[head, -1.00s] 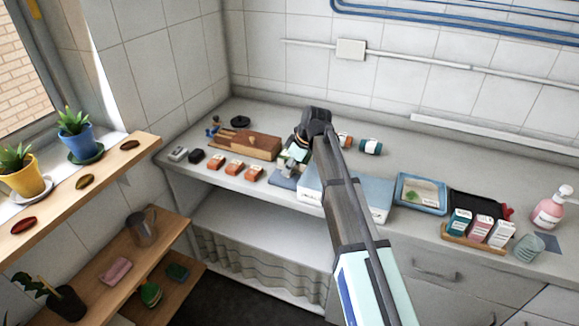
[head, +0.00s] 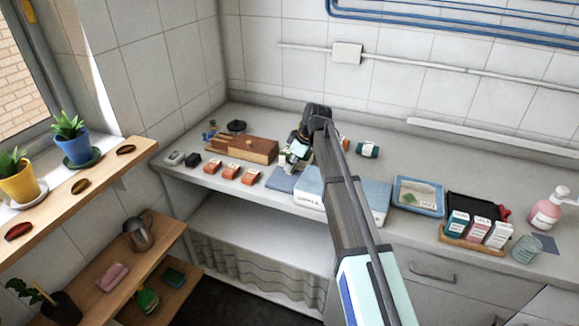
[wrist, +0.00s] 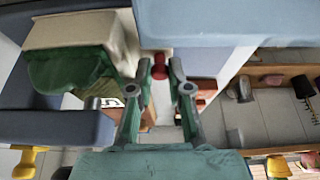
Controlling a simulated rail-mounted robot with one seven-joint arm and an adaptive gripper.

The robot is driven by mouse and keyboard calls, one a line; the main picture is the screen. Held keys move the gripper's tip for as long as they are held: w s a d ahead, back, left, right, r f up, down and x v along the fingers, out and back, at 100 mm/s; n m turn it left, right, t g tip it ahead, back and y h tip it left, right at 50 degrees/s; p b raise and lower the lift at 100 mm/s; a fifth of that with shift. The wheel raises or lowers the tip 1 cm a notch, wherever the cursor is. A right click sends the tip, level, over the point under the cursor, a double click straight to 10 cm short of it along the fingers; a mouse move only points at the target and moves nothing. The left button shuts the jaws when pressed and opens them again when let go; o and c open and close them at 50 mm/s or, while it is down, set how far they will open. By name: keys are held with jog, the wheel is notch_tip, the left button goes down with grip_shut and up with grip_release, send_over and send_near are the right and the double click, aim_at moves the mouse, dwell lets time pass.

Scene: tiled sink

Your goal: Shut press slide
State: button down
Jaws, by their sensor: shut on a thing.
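The wooden box (head: 238,147), which looks like the press, lies on the back left of the counter with a darker brown block (head: 262,150) at its right end. I cannot tell for sure which part is its slide. My gripper (head: 298,153) is low over the counter just right of the box, partly hidden by my own arm. In the wrist view my two fingertips (wrist: 161,70) are close about a small red knob (wrist: 160,66). What the knob is fixed to is hard to make out there.
Several orange blocks (head: 230,171) sit along the counter's front edge. A blue tray (head: 418,196) and a rack of cartons (head: 480,228) are farther right.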

jog(key=c, duration=1.4)
grip_release()
jog(key=shift+w, duration=0.3)
jog(key=shift+o, duration=0.2)
jog(key=shift+s, duration=0.1)
jog(key=v, duration=1.2)
